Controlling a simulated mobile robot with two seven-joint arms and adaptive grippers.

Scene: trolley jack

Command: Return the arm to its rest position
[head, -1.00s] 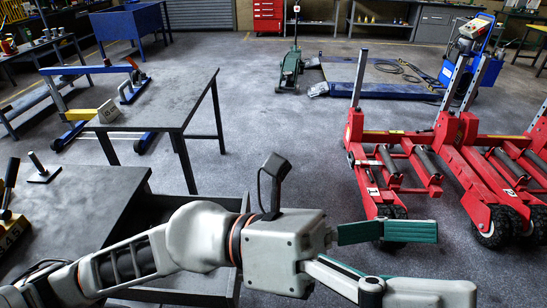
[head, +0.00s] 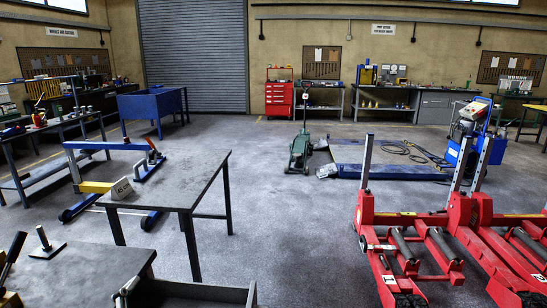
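Neither of my arms nor grippers shows in the head view now. The green trolley jack (head: 300,152) stands on the open floor in the middle distance, its handle upright. It is beside the left end of a low blue platform (head: 385,172). Nothing of mine is near it in view.
A dark table (head: 190,185) stands left of centre, with a dark bench (head: 90,272) at the lower left. Red wheeled stands (head: 440,250) fill the right front. A red tool cabinet (head: 279,98) is at the back wall. The grey floor (head: 285,230) between is clear.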

